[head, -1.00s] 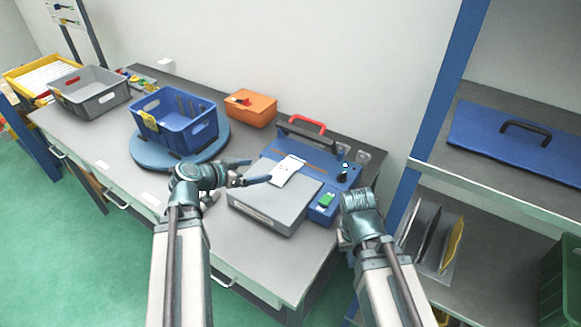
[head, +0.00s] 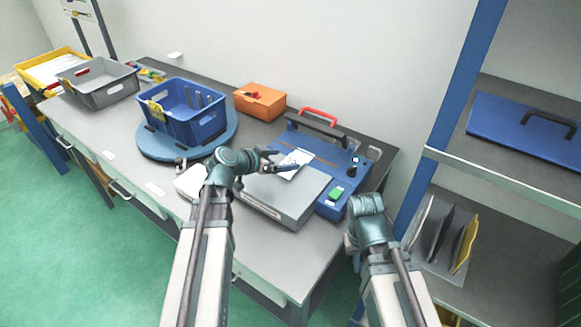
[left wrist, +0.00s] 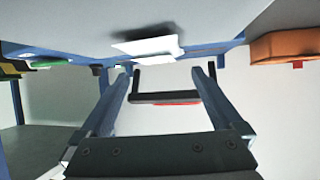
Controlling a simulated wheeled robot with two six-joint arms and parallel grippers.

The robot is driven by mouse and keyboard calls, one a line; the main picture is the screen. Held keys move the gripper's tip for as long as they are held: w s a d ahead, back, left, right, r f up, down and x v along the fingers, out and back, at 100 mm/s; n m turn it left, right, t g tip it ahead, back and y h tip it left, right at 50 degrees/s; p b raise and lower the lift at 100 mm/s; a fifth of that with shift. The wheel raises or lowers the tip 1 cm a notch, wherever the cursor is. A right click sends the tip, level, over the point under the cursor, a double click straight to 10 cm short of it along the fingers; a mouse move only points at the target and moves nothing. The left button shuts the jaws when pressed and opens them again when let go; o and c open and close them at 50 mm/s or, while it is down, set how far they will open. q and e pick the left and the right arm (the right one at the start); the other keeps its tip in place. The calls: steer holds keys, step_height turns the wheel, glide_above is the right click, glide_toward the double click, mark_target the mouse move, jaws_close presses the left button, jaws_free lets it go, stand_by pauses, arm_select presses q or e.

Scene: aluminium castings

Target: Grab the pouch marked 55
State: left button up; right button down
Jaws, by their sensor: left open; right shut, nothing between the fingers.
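A flat white pouch (head: 293,163) lies on the lid of the grey case (head: 300,197); its marking is too small to read now. My left gripper (head: 286,160) is open and empty, its fingers right over the pouch in the head view. In the left wrist view, my left gripper's fingers (left wrist: 165,88) are spread wide, and the white pouch (left wrist: 147,47) shows beyond them, apart from both. The end of my right arm, with the right gripper (head: 366,207), is at the bench's right front edge; its fingers are mostly hidden, with nothing held visible.
A blue crate (head: 190,125) on a round blue turntable (head: 165,152) and an orange box (head: 259,100) stand left. A white object (head: 190,183) lies beside my left wrist.

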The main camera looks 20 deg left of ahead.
mark_target(294, 158)
arm_select(q)
steer(key=b+x, duration=0.1)
steer(key=x, duration=0.1)
steer(key=b+x, duration=0.1)
steer(key=x, duration=0.1)
steer(key=shift+w+a+f, duration=0.1)
steer(key=shift+w+f, duration=0.15)
steer(key=shift+f, duration=0.15)
steer(key=shift+w+b, duration=0.15)
steer(key=shift+b, duration=0.15)
steer(key=c, duration=1.4)
steer(key=shift+r, duration=0.1)
